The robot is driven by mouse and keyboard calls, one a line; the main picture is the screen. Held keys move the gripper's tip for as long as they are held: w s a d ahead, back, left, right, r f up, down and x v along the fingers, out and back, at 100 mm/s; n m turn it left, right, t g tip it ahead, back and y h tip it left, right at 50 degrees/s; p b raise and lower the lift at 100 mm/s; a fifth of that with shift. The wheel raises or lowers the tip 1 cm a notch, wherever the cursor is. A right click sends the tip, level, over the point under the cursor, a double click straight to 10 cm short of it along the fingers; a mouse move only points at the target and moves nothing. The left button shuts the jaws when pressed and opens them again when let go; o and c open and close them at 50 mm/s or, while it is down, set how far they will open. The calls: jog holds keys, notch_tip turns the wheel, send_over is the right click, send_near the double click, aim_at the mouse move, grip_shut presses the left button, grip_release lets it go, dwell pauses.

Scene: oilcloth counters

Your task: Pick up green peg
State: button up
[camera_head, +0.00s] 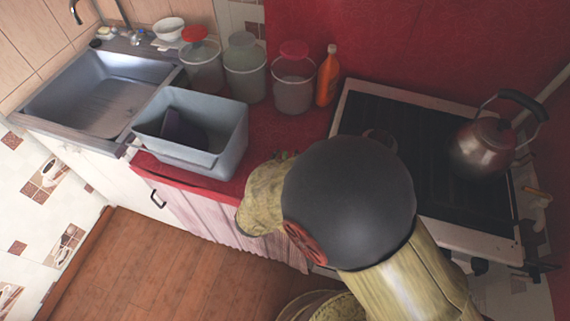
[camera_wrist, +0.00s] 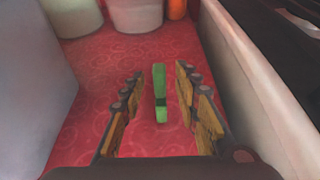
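The green peg (camera_wrist: 160,83) lies on the red patterned counter, seen in the wrist view. It is slim, with a dark band across its nearer part. My gripper (camera_wrist: 158,90) is open, with one finger on each side of the peg and a gap between each finger and the peg. In the head view my arm hides most of the gripper and I cannot make out the whole peg there.
A grey bin (camera_head: 215,140) stands left of my arm, next to the sink (camera_head: 100,88). Lidded containers (camera_head: 293,85) and an orange bottle (camera_head: 327,78) stand behind. The stove (camera_head: 425,140) with a kettle (camera_head: 483,145) is on the right, its pale side close to my gripper.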

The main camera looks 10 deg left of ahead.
jog(key=c, duration=0.8)
jog(key=shift+r, duration=0.15)
grip_shut()
